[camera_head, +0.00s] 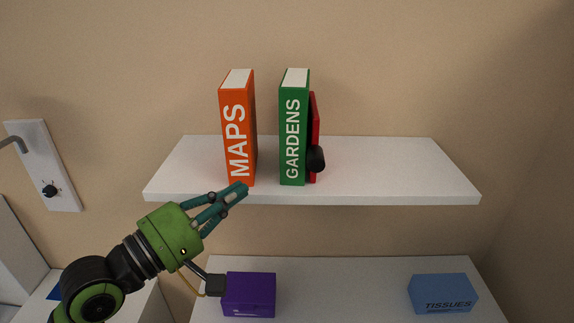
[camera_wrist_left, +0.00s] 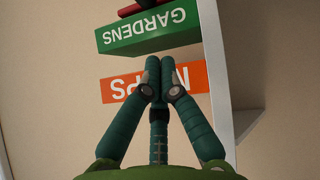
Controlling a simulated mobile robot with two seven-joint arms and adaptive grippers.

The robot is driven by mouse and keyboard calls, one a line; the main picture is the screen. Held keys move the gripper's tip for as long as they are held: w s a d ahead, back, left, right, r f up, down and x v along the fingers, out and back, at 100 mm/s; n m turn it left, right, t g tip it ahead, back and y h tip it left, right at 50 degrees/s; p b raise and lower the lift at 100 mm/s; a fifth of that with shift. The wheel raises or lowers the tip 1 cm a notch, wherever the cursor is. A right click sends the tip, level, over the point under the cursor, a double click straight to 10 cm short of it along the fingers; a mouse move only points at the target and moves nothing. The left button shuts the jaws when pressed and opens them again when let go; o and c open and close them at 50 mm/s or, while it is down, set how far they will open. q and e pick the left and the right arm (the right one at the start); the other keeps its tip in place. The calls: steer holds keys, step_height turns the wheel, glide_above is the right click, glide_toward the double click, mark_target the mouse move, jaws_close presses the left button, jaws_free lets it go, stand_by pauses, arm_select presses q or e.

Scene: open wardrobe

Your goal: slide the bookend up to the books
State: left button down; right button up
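An orange MAPS book (camera_head: 237,130) and a green GARDENS book (camera_head: 294,130) stand upright on the white shelf (camera_head: 400,175), with a gap between them. A red bookend (camera_head: 316,110) with a black knob (camera_head: 316,159) stands close at the right side of GARDENS, partly hidden by it; I cannot tell whether they touch. My left gripper (camera_head: 243,189) is at the shelf's front edge, before the foot of MAPS. Its fingertips are together and hold nothing. The left wrist view shows GARDENS (camera_wrist_left: 150,33) inverted, and MAPS (camera_wrist_left: 115,88) partly behind my fingers. My right gripper is not in view.
The shelf is clear to the right of the bookend and left of MAPS. Below are a purple box (camera_head: 250,295) and a blue TISSUES box (camera_head: 442,293) on a lower white surface. A white wall plate (camera_head: 43,160) with a black knob is at far left.

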mark_target(313, 140)
arm_select(q)
steer(key=p+x, duration=0.1)
steer(key=x, duration=0.5)
steer(key=shift+d+r+p, duration=0.1)
steer(key=shift+r+p, duration=0.1)
steer(key=shift+p, duration=0.15)
steer(key=d, duration=0.1)
steer(key=d+p, duration=0.1)
steer(key=d, duration=0.1)
steer(key=shift+w+d+r+p, duration=0.1)
steer(key=shift+d+r+p, duration=0.05)
steer(key=shift+r+p, duration=0.15)
steer(key=shift+d+f, duration=0.1)
steer(key=shift+d, duration=0.35)
steer(key=shift+d+r+p, duration=0.2)
steer(key=shift+d+p, duration=0.05)
steer(key=shift+p, duration=0.55)
steer(key=shift+d+p, duration=0.25)
steer(key=shift+p, duration=0.05)
steer(key=shift+d+f, duration=0.1)
steer(key=shift+f, duration=0.1)
